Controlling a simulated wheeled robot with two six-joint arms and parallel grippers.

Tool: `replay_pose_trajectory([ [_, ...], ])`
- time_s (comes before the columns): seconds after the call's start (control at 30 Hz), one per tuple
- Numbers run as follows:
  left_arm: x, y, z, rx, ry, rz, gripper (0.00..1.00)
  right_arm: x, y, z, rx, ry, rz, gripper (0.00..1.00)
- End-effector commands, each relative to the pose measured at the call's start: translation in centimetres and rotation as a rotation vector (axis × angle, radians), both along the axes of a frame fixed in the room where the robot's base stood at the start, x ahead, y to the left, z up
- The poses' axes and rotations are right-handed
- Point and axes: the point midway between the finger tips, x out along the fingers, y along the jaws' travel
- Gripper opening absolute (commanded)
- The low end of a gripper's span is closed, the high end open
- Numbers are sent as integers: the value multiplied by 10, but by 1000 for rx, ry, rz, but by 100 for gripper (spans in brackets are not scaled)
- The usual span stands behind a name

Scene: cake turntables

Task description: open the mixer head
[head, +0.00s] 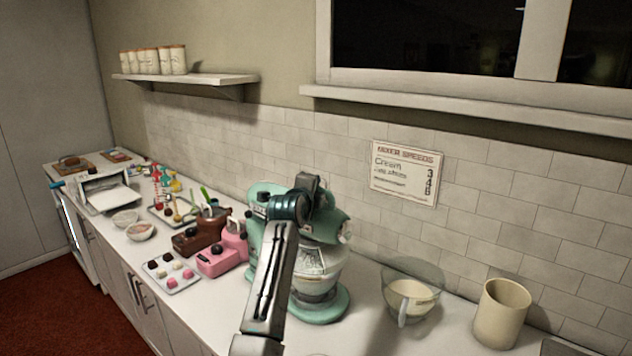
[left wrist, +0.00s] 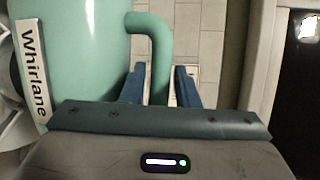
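The teal stand mixer (head: 324,306) stands on the counter with its bowl (head: 322,262) under the head (head: 330,228). My arm covers part of the mixer, so I cannot tell the head's tilt exactly. My left gripper (head: 308,188) is at the top of the mixer head; its fingers are hard to make out there. In the left wrist view, the teal mixer body (left wrist: 75,55) carries a "Whirlane" label. A bent teal handle (left wrist: 160,60) runs down between the blue fingers of my left gripper (left wrist: 160,88), with narrow light gaps beside it. My right gripper is not in view.
A clear bowl (head: 410,298) and a cream canister (head: 502,313) stand right of the mixer. Pink (head: 220,260) and brown (head: 198,238) items and a tray of sweets (head: 171,272) lie left. The tiled wall with a speeds sign (head: 405,173) is behind.

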Motion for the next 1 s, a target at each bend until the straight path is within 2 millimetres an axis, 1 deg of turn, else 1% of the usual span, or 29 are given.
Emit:
replay_pose_trajectory([
  [0.03, 6, -1, 2, 2, 3, -1, 28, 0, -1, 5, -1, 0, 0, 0],
  [0.1, 12, -3, 0, 1, 2, -1, 28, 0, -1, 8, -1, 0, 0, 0],
  [0.23, 20, -4, -2, 1, 2, -1, 28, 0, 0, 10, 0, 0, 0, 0],
  [0.4, 24, -5, -4, 0, 0, 0, 28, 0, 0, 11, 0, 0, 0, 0],
  [0.63, 24, -5, -4, 0, 0, 0, 28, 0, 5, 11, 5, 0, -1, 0],
  [0.67, 24, -5, -4, 0, 0, 0, 22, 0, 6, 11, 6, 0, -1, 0],
  [0.7, 24, -5, -4, 0, 0, 0, 14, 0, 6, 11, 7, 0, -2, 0],
  [0.77, 24, -5, -4, 0, 0, 0, 2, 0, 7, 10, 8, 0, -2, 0],
  [0.8, 24, -5, -4, 0, 0, 0, 0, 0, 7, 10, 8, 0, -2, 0],
  [1.0, 25, -5, -4, -2, 1, 0, 0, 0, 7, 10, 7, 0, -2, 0],
])
